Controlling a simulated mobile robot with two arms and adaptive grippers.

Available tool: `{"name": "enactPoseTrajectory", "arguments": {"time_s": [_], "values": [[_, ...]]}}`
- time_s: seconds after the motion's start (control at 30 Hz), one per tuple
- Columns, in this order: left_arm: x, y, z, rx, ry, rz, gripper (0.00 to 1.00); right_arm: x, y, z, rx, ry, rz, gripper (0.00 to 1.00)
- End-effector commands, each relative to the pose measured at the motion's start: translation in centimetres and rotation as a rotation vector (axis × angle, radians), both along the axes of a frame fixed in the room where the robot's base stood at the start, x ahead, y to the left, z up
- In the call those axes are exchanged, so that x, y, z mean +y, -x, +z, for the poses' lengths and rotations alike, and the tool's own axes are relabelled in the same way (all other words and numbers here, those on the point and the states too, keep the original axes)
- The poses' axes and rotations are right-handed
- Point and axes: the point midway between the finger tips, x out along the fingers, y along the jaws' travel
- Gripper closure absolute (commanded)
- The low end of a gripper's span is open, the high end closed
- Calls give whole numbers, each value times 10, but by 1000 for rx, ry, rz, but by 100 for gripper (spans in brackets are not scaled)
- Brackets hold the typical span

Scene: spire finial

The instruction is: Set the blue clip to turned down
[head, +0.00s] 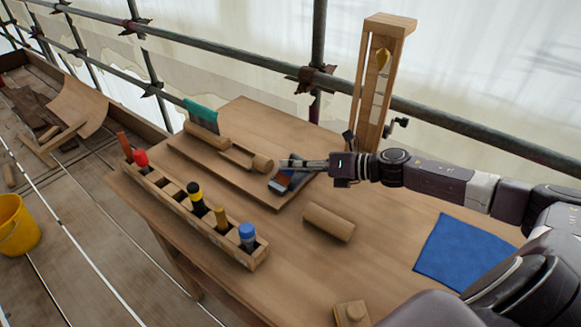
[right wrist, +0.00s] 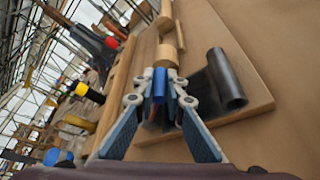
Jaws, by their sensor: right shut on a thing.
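The blue clip (right wrist: 160,83) shows as a small blue piece between the fingertips of my right gripper (right wrist: 161,90) in the right wrist view. The gripper is shut on it. In the head view my right gripper (head: 290,163) reaches in from the right over the right end of a wooden board (head: 255,187). A dark piece with blue and reddish-brown parts (head: 281,183) lies just below the fingers there. The fingers hide part of the clip, so its tilt is unclear. A dark roll (right wrist: 228,82) lies on the board beside the fingers. My left gripper is out of view.
A wooden rack (head: 259,256) with several coloured-top tools stands along the table's left edge. A loose wooden cylinder (head: 329,222) lies in front of the board. A blue cloth (head: 462,252) lies at right. A tall wooden frame (head: 371,90) stands at the back.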

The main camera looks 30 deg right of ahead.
Motion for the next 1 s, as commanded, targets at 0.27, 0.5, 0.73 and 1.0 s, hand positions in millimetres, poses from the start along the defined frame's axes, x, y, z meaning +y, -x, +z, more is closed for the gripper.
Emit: {"name": "enactPoseTrajectory", "arguments": {"time_s": [0.27, 0.5, 0.73, 1.0], "values": [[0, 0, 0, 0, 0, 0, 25, -1, 0, 0, 0, 0, -2, 100], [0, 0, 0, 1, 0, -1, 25, -1, 0, 0, 0, 0, -1, 71], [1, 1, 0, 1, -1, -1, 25, 0, 0, 0, 0, 0, 0, 71], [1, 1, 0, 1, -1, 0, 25, -8, 8, 1, 3, 1, -3, 71]]}}
